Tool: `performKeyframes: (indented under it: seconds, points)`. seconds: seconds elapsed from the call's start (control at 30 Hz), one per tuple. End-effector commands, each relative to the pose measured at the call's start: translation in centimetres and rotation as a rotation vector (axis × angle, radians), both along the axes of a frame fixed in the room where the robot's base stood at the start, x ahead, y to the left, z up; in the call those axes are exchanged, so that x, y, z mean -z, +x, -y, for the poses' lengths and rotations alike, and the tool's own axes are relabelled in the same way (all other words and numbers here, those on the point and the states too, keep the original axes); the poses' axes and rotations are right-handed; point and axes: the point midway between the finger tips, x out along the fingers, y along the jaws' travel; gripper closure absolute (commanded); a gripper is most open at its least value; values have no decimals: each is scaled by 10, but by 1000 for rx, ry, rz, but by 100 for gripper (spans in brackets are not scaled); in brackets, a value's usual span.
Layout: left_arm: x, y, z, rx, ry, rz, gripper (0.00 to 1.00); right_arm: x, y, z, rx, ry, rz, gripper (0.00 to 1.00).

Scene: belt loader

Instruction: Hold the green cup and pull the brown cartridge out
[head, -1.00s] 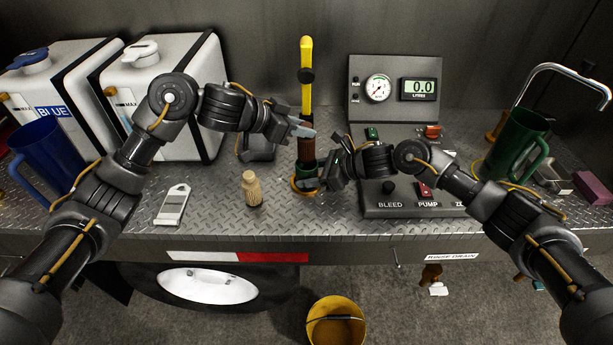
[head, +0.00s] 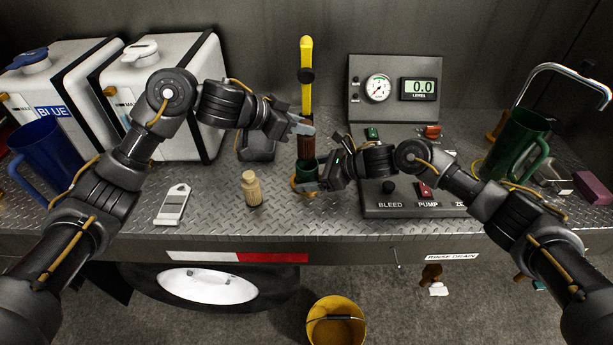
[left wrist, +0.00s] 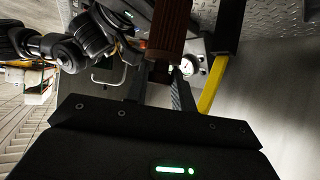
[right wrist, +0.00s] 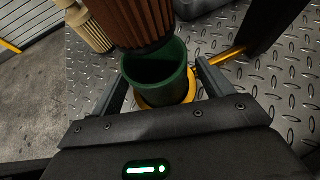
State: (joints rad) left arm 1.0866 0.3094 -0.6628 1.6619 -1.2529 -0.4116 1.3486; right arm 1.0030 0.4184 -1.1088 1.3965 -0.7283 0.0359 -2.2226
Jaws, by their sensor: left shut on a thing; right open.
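The brown ribbed cartridge (head: 306,146) hangs upright from my left gripper (head: 303,127), which is shut on its upper part. The cartridge also fills the top of the left wrist view (left wrist: 174,30). In the right wrist view its lower end (right wrist: 140,25) is above the green cup (right wrist: 155,75), whose open inside shows, so it looks clear of the cup. The cup stands in a yellow-orange ring and also shows in the head view (head: 307,170). My right gripper (right wrist: 162,85) is open, with one finger on each side of the cup. Finger contact cannot be told.
A pale ribbed cartridge (head: 252,190) stands left of the cup, with a white slotted tool (head: 173,205) beyond. A yellow lever (head: 307,65) rises behind the cup. The control panel (head: 395,200) is close on the right. A green jug (head: 515,145) stands far right.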

Motion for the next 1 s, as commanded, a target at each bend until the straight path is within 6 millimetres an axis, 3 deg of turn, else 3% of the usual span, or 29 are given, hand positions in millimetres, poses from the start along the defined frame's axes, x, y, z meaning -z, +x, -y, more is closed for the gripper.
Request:
performKeyframes:
  seconds: [0.6, 1.0]
  points:
    - [0, 0, 0, 0, -1, 1, 100, -50, -27, 90, 3, -1, 1, 20]
    - [0, 0, 0, 0, -1, 1, 100, -56, -30, 100, 1, -1, -1, 20]
